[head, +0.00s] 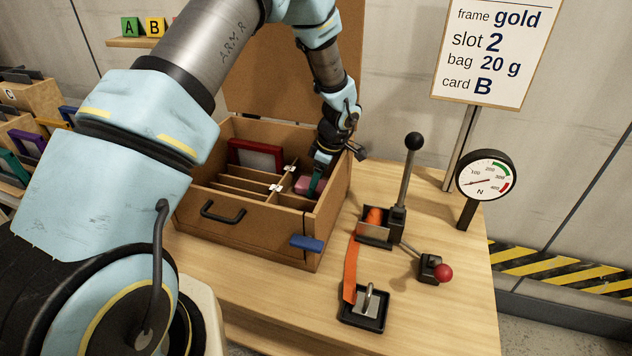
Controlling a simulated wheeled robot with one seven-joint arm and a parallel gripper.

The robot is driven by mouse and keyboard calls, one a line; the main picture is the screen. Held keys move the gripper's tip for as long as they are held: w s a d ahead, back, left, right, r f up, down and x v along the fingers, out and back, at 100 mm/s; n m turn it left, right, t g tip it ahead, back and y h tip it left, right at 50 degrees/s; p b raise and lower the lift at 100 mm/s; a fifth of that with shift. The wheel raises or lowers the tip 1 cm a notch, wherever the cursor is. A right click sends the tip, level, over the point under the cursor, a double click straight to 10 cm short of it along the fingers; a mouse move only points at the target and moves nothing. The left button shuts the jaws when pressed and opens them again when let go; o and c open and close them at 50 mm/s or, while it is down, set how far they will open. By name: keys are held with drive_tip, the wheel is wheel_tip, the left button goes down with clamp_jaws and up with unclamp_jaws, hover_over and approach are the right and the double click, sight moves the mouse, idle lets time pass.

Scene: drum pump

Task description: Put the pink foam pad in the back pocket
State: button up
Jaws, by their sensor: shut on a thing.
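The pink foam pad (305,185) shows in the head view, low inside the right part of the open brown box (240,232). My gripper (315,180) reaches down into the box from above and is shut on the pad. Its fingers and wrist cover part of the pad. The pad is at the right-hand column of small pockets, towards the back. Whether it touches the pocket floor cannot be told. The back pocket itself is mostly hidden by my gripper and the pad.
A red frame (256,153) stands in the box behind wooden dividers. The raised lid is behind my arm. Right of the box are a black lever (408,165), an orange strap (351,270), a red-knobbed handle (443,272) and a gauge (487,175). The table's front right is clear.

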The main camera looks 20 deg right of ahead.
drive_tip(key=o, duration=1.4)
drive_tip(key=shift+o, duration=0.2)
drive_tip(key=shift+r, duration=0.1)
drive_tip(key=shift+r+p, duration=0.15)
drive_tip(key=shift+p, duration=0.15)
drive_tip(key=b+v, duration=0.4)
drive_tip(key=v, duration=0.8)
drive_tip(key=w+a+r+m, duration=0.1)
drive_tip(key=a+r+m, duration=0.15)
drive_tip(key=a, duration=0.85)
drive_tip(key=s+a+m+h, duration=0.1)
drive_tip(key=s+a+m, duration=0.3)
drive_tip(key=a, duration=0.7)
drive_tip(key=s+a+r+m+h, duration=0.1)
drive_tip(key=s+a+m, duration=0.3)
drive_tip(key=a, duration=0.8)
drive_tip(key=shift+s+m, duration=0.35)
drive_tip(key=shift+s, duration=0.85)
drive_tip(key=shift+a, duration=0.15)
